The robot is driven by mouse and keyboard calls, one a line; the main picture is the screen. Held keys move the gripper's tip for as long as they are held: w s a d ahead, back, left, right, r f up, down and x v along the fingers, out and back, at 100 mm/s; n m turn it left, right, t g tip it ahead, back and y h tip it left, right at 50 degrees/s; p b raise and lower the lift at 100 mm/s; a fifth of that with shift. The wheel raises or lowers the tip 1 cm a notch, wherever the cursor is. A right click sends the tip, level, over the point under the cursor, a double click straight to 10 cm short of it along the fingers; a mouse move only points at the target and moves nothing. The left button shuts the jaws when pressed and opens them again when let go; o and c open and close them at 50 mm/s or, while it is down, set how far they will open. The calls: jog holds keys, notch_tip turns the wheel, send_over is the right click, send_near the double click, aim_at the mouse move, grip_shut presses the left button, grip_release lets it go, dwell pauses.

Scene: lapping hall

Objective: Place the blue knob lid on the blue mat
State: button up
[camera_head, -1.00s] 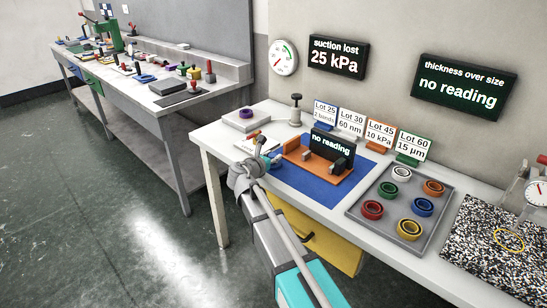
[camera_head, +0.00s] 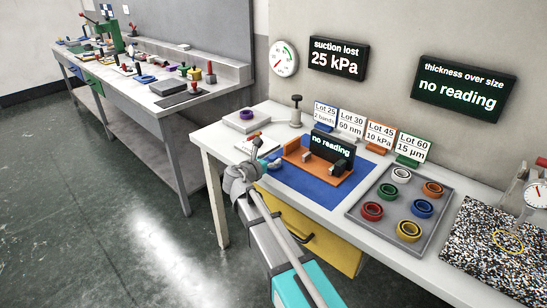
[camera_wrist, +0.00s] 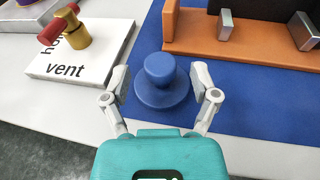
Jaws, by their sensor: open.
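The blue knob lid (camera_wrist: 160,84) sits upright, knob up, on the blue mat (camera_wrist: 245,108) close to its left edge in the wrist view. My gripper (camera_wrist: 160,74) is open, with one finger on each side of the lid and a visible gap to it on both sides. In the head view, the blue mat (camera_head: 322,192) lies on the white bench, and my gripper is at its left edge. My arm largely hides the lid there.
An orange fixture (camera_wrist: 265,42) with metal blocks stands on the mat. A white vent plate (camera_wrist: 80,58) with a brass and red valve is to the left. A grey tray (camera_head: 357,208) of coloured rings is right of the mat.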

jog(key=p+v, duration=0.1)
jog(key=v, duration=0.9)
jog(key=shift+p, duration=0.35)
jog(key=shift+w, duration=0.15)
dwell(0.8)
